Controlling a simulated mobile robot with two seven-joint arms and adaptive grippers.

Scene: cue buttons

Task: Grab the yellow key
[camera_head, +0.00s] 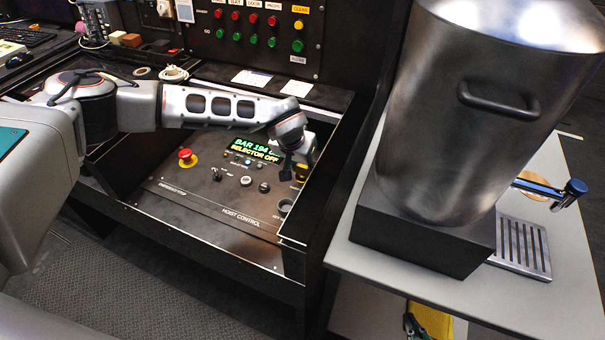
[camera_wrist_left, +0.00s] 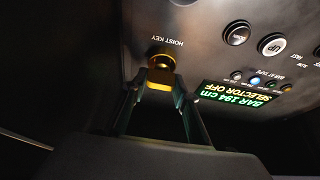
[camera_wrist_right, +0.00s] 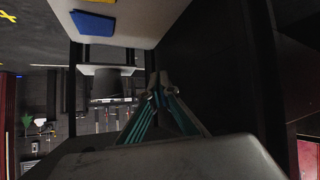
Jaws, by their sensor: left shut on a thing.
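The yellow key (camera_wrist_left: 161,74) sits in the panel under the label HOIST KEY. In the head view, the key (camera_head: 302,172) shows only partly at the right side of the hoist control panel, beside my gripper. My left gripper (camera_head: 293,168) points down at it. In the left wrist view, the left gripper's fingers (camera_wrist_left: 160,88) are on both sides of the key and shut on it. The key is still at the panel face. My right gripper (camera_wrist_right: 158,84) is shut, with its fingertips together and nothing seen between them.
The hoist control panel (camera_head: 170,200) holds a red stop button (camera_head: 187,157), knobs and a lit display (camera_head: 255,150) reading SELECTOR OFF. A large metal urn (camera_head: 450,120) stands on a grey table (camera_head: 375,262) at right. A drip grate (camera_head: 520,248) lies beside it.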

